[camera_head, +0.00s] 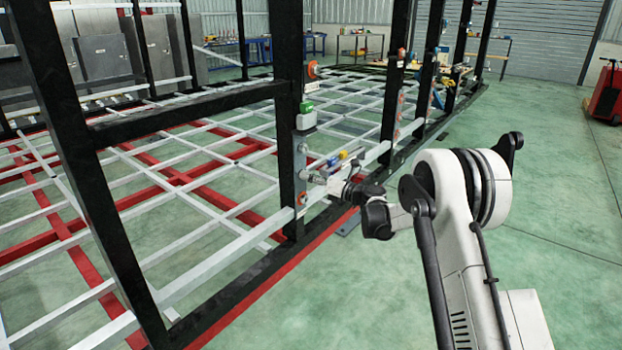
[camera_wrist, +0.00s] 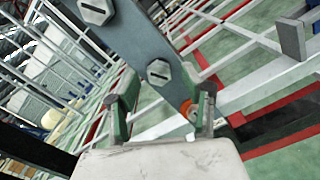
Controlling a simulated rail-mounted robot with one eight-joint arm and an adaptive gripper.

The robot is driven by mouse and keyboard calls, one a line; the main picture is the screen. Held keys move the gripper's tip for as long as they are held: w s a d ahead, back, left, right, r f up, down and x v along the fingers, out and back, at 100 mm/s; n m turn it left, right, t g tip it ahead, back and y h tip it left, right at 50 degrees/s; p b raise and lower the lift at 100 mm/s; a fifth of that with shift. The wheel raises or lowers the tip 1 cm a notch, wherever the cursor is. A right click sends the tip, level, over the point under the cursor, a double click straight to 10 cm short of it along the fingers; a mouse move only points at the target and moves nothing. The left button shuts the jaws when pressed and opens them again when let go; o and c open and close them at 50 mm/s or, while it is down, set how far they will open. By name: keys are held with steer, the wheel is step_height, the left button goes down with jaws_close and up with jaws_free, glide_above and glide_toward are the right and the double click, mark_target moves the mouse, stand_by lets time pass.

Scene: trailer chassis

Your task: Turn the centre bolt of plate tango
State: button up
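A grey plate (camera_wrist: 150,40) with hexagonal slotted bolts runs diagonally through the wrist view. One bolt (camera_wrist: 97,10) is at its upper end, and a middle bolt (camera_wrist: 159,72) lies between my fingers in the picture. An orange-red part (camera_wrist: 188,107) shows at its lower end, partly hidden. My gripper (camera_wrist: 166,87) is open, its two fingers apart on either side of the plate. I see no contact with the middle bolt. In the head view my gripper (camera_head: 322,174) is at a black post with a grey plate (camera_head: 299,165). No plate name is readable.
A green-topped box (camera_head: 306,117) is on the same post above the plate. White rails (camera_head: 210,268) and red beams form the chassis frame at left. More black posts (camera_head: 394,90) stand farther back. Open green floor (camera_head: 560,220) lies at right, with a red cart (camera_head: 606,95) beyond.

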steer(key=shift+d, duration=0.1)
steer(key=v, duration=1.1)
steer(key=shift+s+d, duration=0.25)
steer(key=shift+s, duration=0.1)
steer(key=s+d+r+n+g+h, duration=0.1)
steer(key=s+r+n+h, duration=0.1)
steer(key=s+r+n, duration=0.4)
steer(key=s+d+r+n+g+h, duration=0.1)
steer(key=s+d+r+n+h, duration=0.2)
steer(key=s, duration=0.6)
steer(key=s+r+n+h, duration=0.2)
steer(key=s+r+n, duration=0.2)
steer(key=s+n, duration=0.3)
steer(key=s+d+f+n+h, duration=0.1)
steer(key=s+d+n+h, duration=0.3)
steer(key=s, duration=0.5)
steer(key=s+d+f+n+h, duration=0.15)
steer(key=s+d+n, duration=0.35)
steer(key=s, duration=0.5)
steer(key=s+d+f+n+h, duration=0.25)
steer(key=s+n, duration=0.25)
steer(key=s, duration=0.4)
step_height(320, 180, up, 15)
steer(key=d+p, duration=0.1)
steer(key=p, duration=1.3)
steer(key=shift+s+n+g+p, duration=0.3)
steer(key=shift+s+n+g, duration=0.1)
steer(key=shift+s, duration=0.1)
